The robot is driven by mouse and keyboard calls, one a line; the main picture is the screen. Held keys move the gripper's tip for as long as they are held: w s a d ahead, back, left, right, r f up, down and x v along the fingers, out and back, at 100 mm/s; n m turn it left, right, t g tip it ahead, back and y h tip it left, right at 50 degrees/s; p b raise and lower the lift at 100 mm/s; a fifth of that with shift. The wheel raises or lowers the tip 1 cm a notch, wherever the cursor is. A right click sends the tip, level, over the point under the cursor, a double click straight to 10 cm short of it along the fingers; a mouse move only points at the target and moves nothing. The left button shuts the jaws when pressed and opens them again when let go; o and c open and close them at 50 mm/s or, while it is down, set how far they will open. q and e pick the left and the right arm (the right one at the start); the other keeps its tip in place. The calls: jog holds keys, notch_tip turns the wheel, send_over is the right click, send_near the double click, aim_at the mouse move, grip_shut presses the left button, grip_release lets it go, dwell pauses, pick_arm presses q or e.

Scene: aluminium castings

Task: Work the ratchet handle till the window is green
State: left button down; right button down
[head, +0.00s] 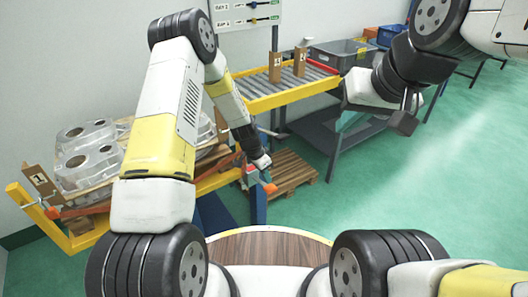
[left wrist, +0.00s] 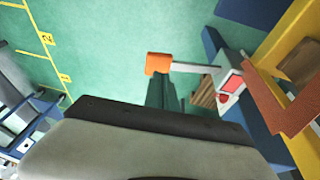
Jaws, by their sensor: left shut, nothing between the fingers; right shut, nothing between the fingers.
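The ratchet handle is a grey bar with an orange grip (left wrist: 158,63) at its end in the left wrist view. The bar runs right to a small grey ratchet box with a window (left wrist: 231,83) that looks red. A red patch shows just below the window. In the head view the orange grip (head: 270,188) is small, below my left gripper (head: 265,172). My left gripper is shut and empty, close to the grip; I cannot tell whether it touches it. My right gripper (head: 403,122) is shut and empty, raised at the right, away from the handle.
Large aluminium castings (head: 88,152) lie on a yellow-framed stand (head: 62,238) at the left. A wooden pallet (head: 290,172) is on the floor behind the handle. A roller conveyor (head: 285,88) with a grey crate (head: 340,54) stands at the back. Green floor at the right is clear.

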aim_at(270, 190)
pick_arm(q)
jog(key=shift+s+d+f, duration=0.1)
jog(key=shift+s+f, duration=0.05)
jog(key=shift+f, duration=0.4)
jog(key=shift+s+d+f, duration=0.1)
jog(key=shift+f, duration=0.45)
jog(key=shift+s+f, duration=0.1)
jog(key=shift+f, duration=0.05)
jog(key=shift+s+d+f, duration=0.2)
jog(key=shift+s+f, duration=0.15)
jog(key=shift+f, duration=0.3)
jog(key=shift+s+d+f+t+y, duration=0.2)
jog(key=shift+f+t+y, duration=0.15)
jog(key=shift+t, duration=0.15)
jog(key=shift+s+d+f+t+y, duration=0.15)
jog(key=shift+f+t+y, duration=0.2)
jog(key=shift+t, duration=0.15)
jog(key=shift+s+f+m+t+y, duration=0.15)
jog(key=shift+f+m+t+y, duration=0.15)
jog(key=shift+f+t+y, duration=0.4)
jog(key=shift+s+d+f, duration=0.1)
jog(key=shift+f, duration=0.85)
jog(key=shift+s+d+f, duration=0.1)
jog(key=shift+f, duration=0.9)
